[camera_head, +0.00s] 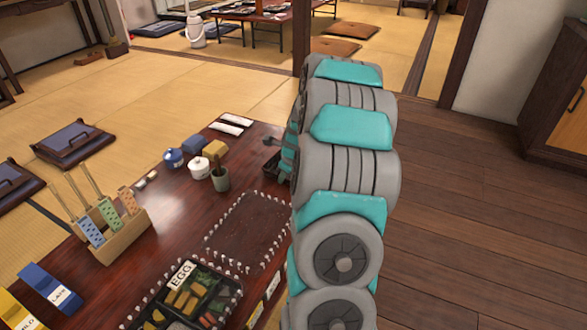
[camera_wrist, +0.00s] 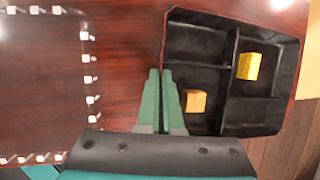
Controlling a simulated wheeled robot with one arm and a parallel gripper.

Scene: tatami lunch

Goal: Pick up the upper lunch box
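A black lunch box (camera_wrist: 232,128) with several compartments fills the right of the wrist view. Two yellow pieces lie in it, one near my gripper (camera_wrist: 160,74) and one further right. My green fingers are close together on the box's left wall, one on the inner side and one on the outer, with a thin dark line between them. In the head view, my arm hides most of this box and the fingertips. Another black lunch box (camera_head: 203,318), filled with food and marked EGG, sits at the near end of the table.
A bare rectangle edged with white pegs (camera_head: 245,233) lies between the two boxes on the low table (camera_head: 165,220). A wooden holder (camera_head: 118,240), blue and yellow stands, a green cup (camera_head: 220,180), a white pot (camera_head: 199,168) and a blue pot (camera_head: 173,158) stand further left.

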